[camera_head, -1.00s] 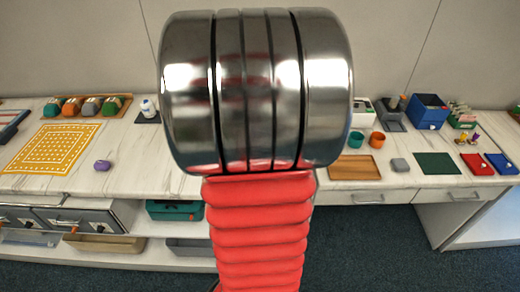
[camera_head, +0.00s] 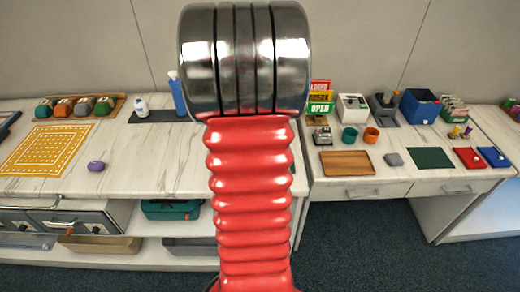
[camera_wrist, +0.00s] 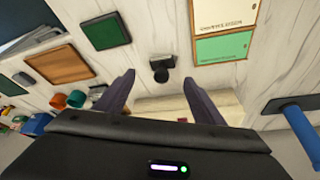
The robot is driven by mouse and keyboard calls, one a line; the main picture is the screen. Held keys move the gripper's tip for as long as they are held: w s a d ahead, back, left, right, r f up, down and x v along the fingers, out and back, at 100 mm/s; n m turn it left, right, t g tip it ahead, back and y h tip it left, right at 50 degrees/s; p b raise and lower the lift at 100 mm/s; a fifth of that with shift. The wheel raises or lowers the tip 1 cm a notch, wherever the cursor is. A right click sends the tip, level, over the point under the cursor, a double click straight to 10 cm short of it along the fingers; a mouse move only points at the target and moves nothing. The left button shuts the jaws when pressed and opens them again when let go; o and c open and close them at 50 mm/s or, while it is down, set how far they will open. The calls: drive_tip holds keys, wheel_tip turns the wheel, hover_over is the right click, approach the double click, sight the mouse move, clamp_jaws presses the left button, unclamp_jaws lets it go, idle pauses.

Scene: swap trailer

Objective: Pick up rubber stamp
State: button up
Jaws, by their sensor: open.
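My gripper (camera_wrist: 159,84) shows in the wrist view as two dark purple fingers spread wide, open and empty. A small black object with a rounded knob (camera_wrist: 161,71), which looks like the rubber stamp, stands on the white marbled surface. In the picture it lies between the two fingertips, seemingly beyond them; I cannot tell the exact gap. In the head view my arm hides the gripper and this spot.
A dark green pad (camera_wrist: 106,31), a brown tray (camera_wrist: 59,64) and a cream and green card (camera_wrist: 223,46) lie around the black object. A blue roller-like thing (camera_wrist: 303,132) is at right. Teal (camera_head: 349,135) and orange (camera_head: 371,135) cups stand on the right desk.

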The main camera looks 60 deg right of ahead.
drive_tip(key=shift+x, duration=2.55)
drive_tip(key=shift+c, duration=0.5)
drive_tip(key=c, duration=1)
drive_tip(key=shift+r, duration=0.1)
wheel_tip(320, 180, up, 10)
drive_tip(key=shift+f, duration=0.1)
